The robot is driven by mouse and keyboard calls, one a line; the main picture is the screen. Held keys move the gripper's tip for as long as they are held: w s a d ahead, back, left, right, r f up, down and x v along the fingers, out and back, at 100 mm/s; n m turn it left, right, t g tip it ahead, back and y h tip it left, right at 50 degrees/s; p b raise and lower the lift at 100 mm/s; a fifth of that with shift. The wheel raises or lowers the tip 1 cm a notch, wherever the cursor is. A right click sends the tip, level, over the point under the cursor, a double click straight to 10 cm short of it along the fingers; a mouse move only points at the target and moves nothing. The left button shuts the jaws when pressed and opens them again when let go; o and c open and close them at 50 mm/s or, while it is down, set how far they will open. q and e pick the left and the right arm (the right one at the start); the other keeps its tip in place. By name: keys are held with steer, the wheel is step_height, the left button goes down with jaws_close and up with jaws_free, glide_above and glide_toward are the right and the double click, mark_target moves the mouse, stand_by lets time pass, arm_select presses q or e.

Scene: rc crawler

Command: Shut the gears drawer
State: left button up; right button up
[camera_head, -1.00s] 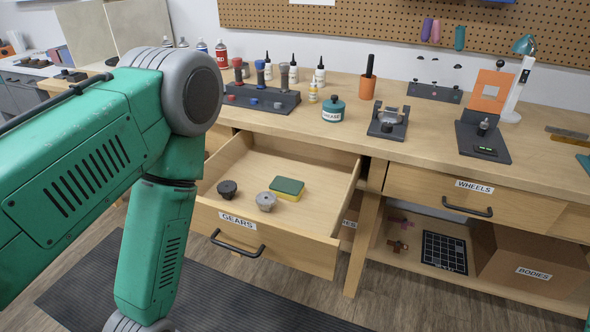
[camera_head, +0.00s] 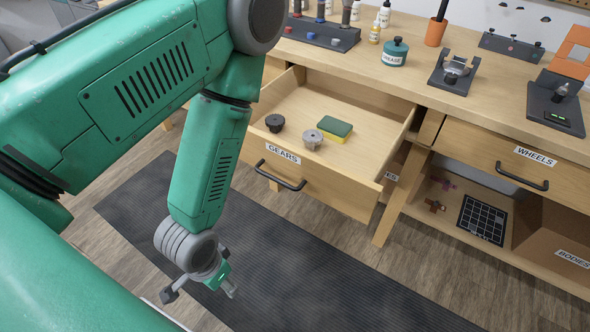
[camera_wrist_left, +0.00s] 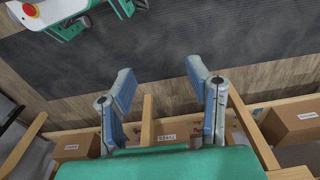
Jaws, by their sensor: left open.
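The gears drawer (camera_head: 330,188) stands pulled out from the workbench in the head view, with a "GEARS" label and a dark bar handle (camera_head: 280,177) on its front. Inside lie a dark gear (camera_head: 275,122), a grey gear (camera_head: 312,139) and a green-and-yellow sponge (camera_head: 335,130). My left gripper (camera_head: 203,290) is low over the floor mat, in front of and below the drawer, apart from the handle. Its fingers are spread and empty, as the left wrist view (camera_wrist_left: 160,78) also shows. The drawer cannot be made out in that view. My right gripper is not in view.
The wheels drawer (camera_head: 490,155) at the right looks shut. Below it, an open shelf holds a dark grid tray (camera_head: 482,220) and a bodies box (camera_head: 555,235). The benchtop holds a grease pot (camera_head: 395,52) and several tools. The dark mat (camera_head: 330,275) before the bench is clear.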

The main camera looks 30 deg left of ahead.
arm_select(q)
steer(key=shift+w+d+f+m+t+b, duration=0.15)
steer(key=shift+w+f+m+t+b, duration=0.25)
steer(key=shift+w+m, duration=0.3)
steer(key=c, duration=0.6)
steer(key=w+m+t, duration=0.1)
steer(key=w+m, duration=0.1)
steer(key=w+d+f+m+t+h+b, duration=0.1)
steer(key=w+m, duration=0.1)
steer(key=w+m+h+b, duration=0.1)
steer(key=w, duration=0.1)
steer(key=shift+d+f+m+t, duration=0.15)
steer(key=shift+d+m+t, duration=0.2)
steer(key=shift+m+t, duration=0.05)
jaws_close()
steer(key=m+t+h+b, duration=0.75)
steer(key=m+h, duration=0.45)
steer(key=m, duration=0.8)
glide_toward(350, 199)
steer(key=s+a, duration=0.2)
steer(key=s, duration=0.4)
steer(key=x, duration=0.4)
steer(key=w+a+b+x, duration=0.1)
steer(key=x, duration=0.3)
steer(key=w+x, duration=0.1)
steer(key=x, duration=0.3)
steer(key=shift+a, duration=0.35)
steer(key=shift+w, duration=0.35)
